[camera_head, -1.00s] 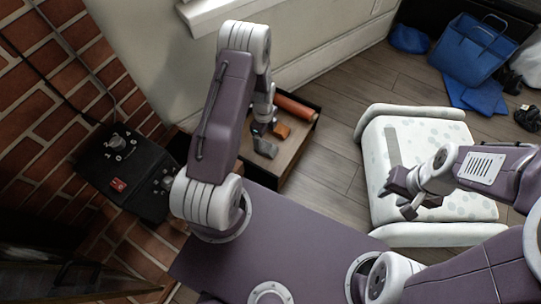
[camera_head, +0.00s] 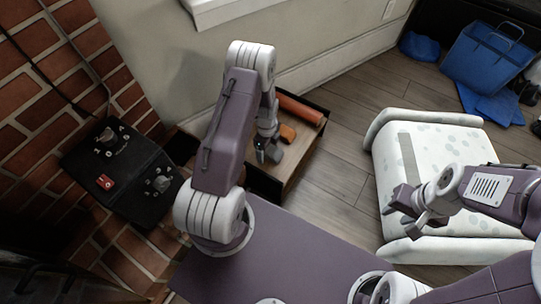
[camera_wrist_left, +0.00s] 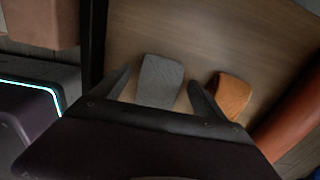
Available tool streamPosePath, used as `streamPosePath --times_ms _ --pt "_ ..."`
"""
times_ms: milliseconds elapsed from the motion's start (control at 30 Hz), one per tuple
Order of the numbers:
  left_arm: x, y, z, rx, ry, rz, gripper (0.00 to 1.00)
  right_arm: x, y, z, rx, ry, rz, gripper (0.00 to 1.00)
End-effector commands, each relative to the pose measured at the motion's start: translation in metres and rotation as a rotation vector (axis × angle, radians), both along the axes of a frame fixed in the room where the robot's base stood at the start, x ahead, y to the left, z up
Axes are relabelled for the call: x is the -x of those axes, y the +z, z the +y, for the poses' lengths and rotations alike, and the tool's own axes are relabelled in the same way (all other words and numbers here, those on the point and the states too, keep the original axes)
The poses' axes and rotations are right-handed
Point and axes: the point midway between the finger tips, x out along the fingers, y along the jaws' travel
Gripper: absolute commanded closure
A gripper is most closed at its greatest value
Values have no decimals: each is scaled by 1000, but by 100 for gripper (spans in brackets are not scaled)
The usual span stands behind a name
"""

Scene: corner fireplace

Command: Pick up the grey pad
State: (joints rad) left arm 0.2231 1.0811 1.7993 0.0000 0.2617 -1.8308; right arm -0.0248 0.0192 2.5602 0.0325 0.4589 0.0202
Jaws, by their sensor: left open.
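The grey pad (camera_wrist_left: 160,80) lies on the wooden bottom of a shallow tray (camera_head: 310,157). In the left wrist view it sits between the two fingers of my left gripper (camera_wrist_left: 158,84), with a finger on either side. The fingers are open and I cannot tell whether they touch it. In the head view my left gripper (camera_head: 266,156) reaches down into the tray and mostly hides the pad. My right gripper (camera_head: 402,220) looks open and empty, over the white spotted cushioned seat (camera_head: 440,150).
An orange block (camera_wrist_left: 232,95) lies right of the pad, and a reddish-orange roll (camera_wrist_left: 288,118) beyond it. A black panel with knobs (camera_head: 125,170) stands by the brick wall. A blue bag (camera_head: 480,52) stands far right. Wooden floor (camera_head: 345,150) is clear between tray and seat.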

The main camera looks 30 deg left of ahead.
Motion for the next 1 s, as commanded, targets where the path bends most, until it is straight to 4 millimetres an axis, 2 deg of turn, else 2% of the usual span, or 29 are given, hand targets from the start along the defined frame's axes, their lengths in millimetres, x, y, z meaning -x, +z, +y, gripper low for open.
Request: streamPosePath --times_ms 100,133,300,400,667,767,933,1000 --pt "0 3 0 0 0 -1 17 0 3 0 0 0 0 64" --pt "0 3 0 0 0 -1 20 0 3 0 0 0 0 64" --pt "0 3 0 0 0 -1 67 0 3 0 0 0 -1 64" --pt "0 3 0 0 0 -1 89 0 3 0 0 0 -1 64" --pt "0 8 0 0 0 -1 89 0 7 0 0 0 -1 64" --pt "0 21 0 0 0 -1 89 0 18 0 0 0 -1 64" --pt "0 57 -1 0 0 -2 89 0 48 0 0 0 -1 64" --pt "1 63 -20 0 -7 1 89 0 55 0 0 0 -1 64"
